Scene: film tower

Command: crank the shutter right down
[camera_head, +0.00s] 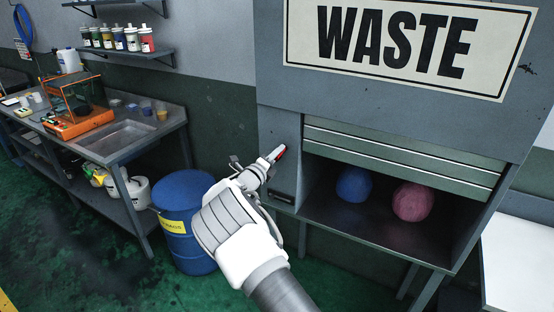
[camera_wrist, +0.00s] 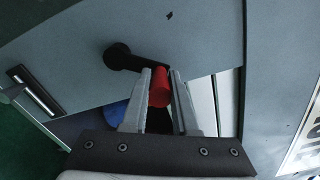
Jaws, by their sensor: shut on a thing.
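The green slatted shutter (camera_head: 400,158) hangs partway down in the opening of the grey waste cabinet, with its lower edge above the cabinet floor. The crank (camera_wrist: 122,58) is a black arm with a red knob (camera_wrist: 159,87), mounted on the panel left of the opening. My gripper (camera_wrist: 160,92) is shut on the red knob, with one finger on each side of it. In the head view my gripper (camera_head: 270,163) reaches up to the crank from below left and hides most of it; only a bit of red shows.
A blue ball (camera_head: 353,185) and a pink ball (camera_head: 413,201) lie inside the cabinet under the shutter. A blue barrel (camera_head: 182,250) stands left of my arm. A bench with a sink (camera_head: 120,136) is further left. A white surface (camera_head: 515,262) is at the right.

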